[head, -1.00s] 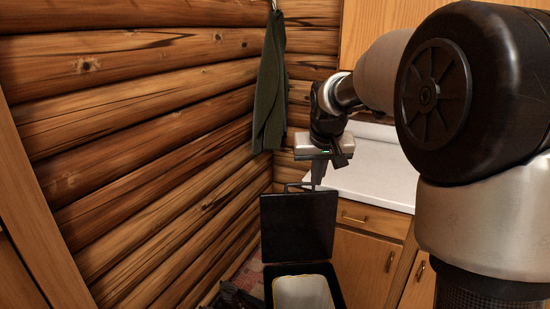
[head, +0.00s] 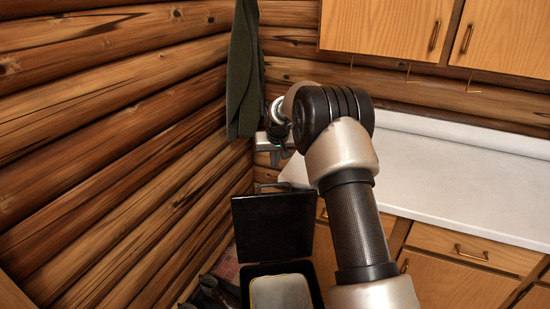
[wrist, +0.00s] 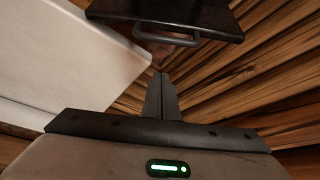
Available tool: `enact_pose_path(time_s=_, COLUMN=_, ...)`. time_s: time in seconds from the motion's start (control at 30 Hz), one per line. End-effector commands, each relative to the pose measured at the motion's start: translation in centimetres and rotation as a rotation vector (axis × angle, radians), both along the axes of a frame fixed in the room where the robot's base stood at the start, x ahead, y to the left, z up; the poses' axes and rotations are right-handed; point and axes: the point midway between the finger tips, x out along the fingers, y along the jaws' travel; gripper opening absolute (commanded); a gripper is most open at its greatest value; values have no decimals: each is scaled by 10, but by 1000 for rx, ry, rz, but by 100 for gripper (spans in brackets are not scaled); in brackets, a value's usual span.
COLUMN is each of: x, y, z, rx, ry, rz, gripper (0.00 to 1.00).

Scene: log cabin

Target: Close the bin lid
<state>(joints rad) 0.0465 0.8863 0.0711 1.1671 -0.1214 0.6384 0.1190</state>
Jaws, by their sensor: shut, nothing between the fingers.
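The bin is black, with its lid (head: 272,225) standing open and upright at the back in the head view. The bin's body (head: 318,283) is below it, with a pale liner (head: 281,292) inside. A handle (head: 272,186) sticks up from the lid's top edge. In the wrist view the lid (wrist: 200,14) and its handle (wrist: 167,40) show at the top. My gripper (head: 275,160) is above the lid's top edge in the head view, partly hidden by my arm. In the wrist view its fingers (wrist: 162,80) are together and empty, apart from the handle.
A log wall (head: 110,150) runs along the left. A green cloth (head: 243,75) hangs in the corner beside my gripper. A white counter (head: 450,180) over wooden cabinets (head: 455,285) is at the right. Dark boots (head: 212,293) seem to stand left of the bin.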

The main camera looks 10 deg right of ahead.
Motion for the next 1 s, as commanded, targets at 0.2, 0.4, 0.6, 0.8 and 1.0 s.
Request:
enact_pose_path(time_s=0.2, x=17, y=-1, z=-36, rx=0, ry=1, rz=-1, gripper=0)
enact_pose_path(time_s=0.4, x=21, y=-1, z=-52, rx=1, ry=0, rz=0, gripper=0)
enact_pose_path(time_s=0.6, x=1, y=0, z=-54, rx=1, ry=-1, rz=0, gripper=0)
enact_pose_path(time_s=0.8, x=-12, y=1, z=-56, rx=1, ry=-1, rz=0, gripper=0)
enact_pose_path(time_s=1.0, x=-14, y=1, z=-57, rx=1, ry=-1, rz=0, gripper=0)
